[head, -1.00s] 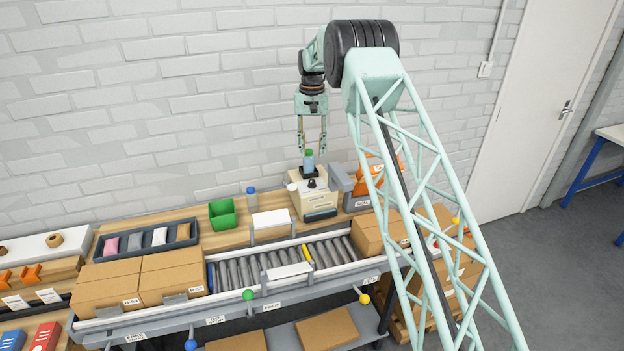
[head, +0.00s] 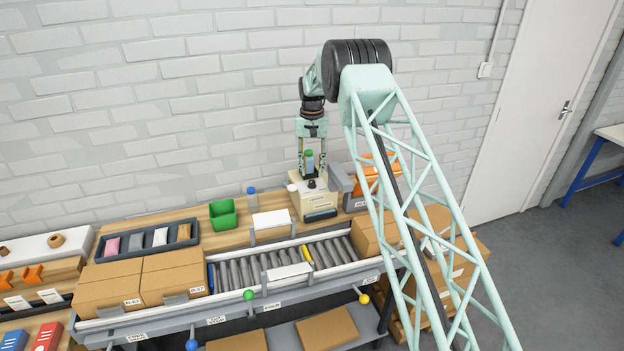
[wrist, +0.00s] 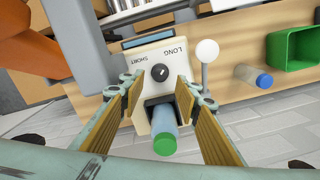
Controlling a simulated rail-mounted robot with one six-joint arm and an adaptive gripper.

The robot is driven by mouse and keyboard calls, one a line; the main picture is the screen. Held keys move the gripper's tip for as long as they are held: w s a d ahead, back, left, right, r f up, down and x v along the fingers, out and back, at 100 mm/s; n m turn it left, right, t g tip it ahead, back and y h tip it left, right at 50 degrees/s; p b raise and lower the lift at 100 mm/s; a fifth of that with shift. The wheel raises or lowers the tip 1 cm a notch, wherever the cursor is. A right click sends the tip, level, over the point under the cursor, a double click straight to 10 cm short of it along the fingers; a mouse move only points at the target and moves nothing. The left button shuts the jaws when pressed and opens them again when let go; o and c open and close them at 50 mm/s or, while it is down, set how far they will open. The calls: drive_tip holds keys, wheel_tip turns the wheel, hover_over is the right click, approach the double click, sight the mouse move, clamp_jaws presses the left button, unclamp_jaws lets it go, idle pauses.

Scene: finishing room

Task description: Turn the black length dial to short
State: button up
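The black length dial (wrist: 160,72) is on the top of a cream machine (head: 317,203), between my fingers in the wrist view. SHORT is printed up and left of it and LONG up and right. A small pale mark shows on the dial, but its exact heading is too small to tell. My gripper (wrist: 158,98) is open, fingers spread to either side above the machine; no contact with the dial shows. A blue bottle with a green cap (wrist: 164,145) stands behind the dial, between the fingers in that view. In the head view my gripper (head: 312,170) is over the machine.
A white ball-topped lever (wrist: 207,50) stands beside the machine. A green bin (head: 223,215) and a clear blue-capped bottle (head: 252,198) are to its left. A grey and orange unit (head: 368,180) stands close on its right. A roller conveyor (head: 285,266) runs in front.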

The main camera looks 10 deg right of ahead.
sight(312, 181)
drive_tip(key=shift+f+p, duration=0.3)
drive_tip(key=shift+f, duration=2.25)
drive_tip(key=shift+c, duration=0.2)
drive_tip(key=c, duration=0.8)
